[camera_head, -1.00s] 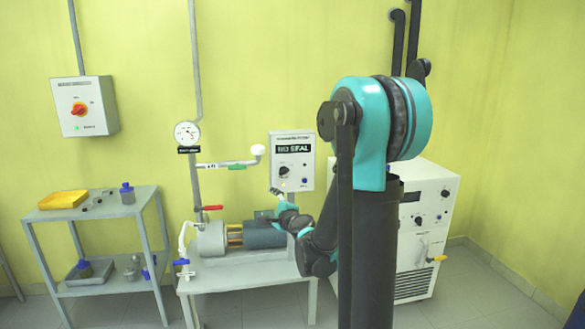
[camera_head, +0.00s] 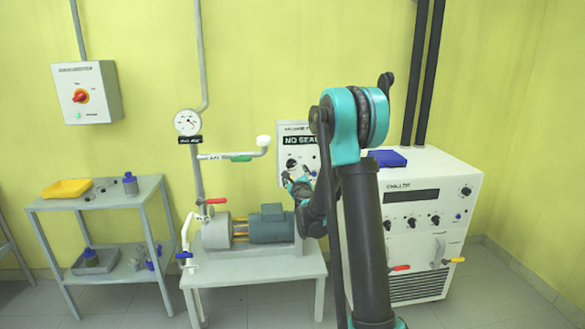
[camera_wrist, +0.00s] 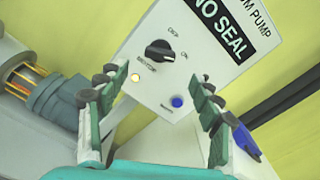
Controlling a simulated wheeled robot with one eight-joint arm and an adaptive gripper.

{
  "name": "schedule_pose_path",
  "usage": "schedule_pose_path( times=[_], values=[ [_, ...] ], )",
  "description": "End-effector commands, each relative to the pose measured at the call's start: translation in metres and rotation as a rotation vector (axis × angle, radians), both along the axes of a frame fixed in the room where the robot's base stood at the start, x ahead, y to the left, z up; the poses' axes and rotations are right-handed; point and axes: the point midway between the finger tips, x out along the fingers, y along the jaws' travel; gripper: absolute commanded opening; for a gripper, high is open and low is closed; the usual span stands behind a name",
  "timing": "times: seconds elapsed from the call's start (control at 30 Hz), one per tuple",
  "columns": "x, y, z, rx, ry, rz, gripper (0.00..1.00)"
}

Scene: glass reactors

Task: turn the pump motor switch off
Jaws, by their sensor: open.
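A pale control box with a "NO SEAL" display (camera_head: 299,141) hangs on the wall behind my arm. In the wrist view it carries a black rotary knob (camera_wrist: 158,50) with small labels around it, one reading ON. A lit amber lamp (camera_wrist: 135,77) and a blue button (camera_wrist: 177,102) sit below the knob. My gripper (camera_head: 299,181) is open and empty in front of the box's lower part. In the wrist view its two fingers (camera_wrist: 160,90) spread apart below the knob, not touching it. My arm hides the box's right side in the head view.
A pump motor (camera_head: 270,226) on a low bench is below the box. A wall box with a red rotary switch (camera_head: 80,96) is far left. A shelf table (camera_head: 95,200) stands left, a chiller cabinet (camera_head: 415,215) right.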

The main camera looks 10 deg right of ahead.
Motion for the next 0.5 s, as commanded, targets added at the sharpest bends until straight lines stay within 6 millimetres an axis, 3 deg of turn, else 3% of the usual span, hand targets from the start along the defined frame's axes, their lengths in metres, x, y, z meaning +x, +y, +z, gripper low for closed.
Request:
schedule_pose_path(
  times=[0.3,0.5],
  values=[
    [0.059,0.000,0.000,-0.001,0.000,0.000,0.66],
    [0.079,0.000,0.000,-0.001,0.000,0.000,0.66]
  ],
)
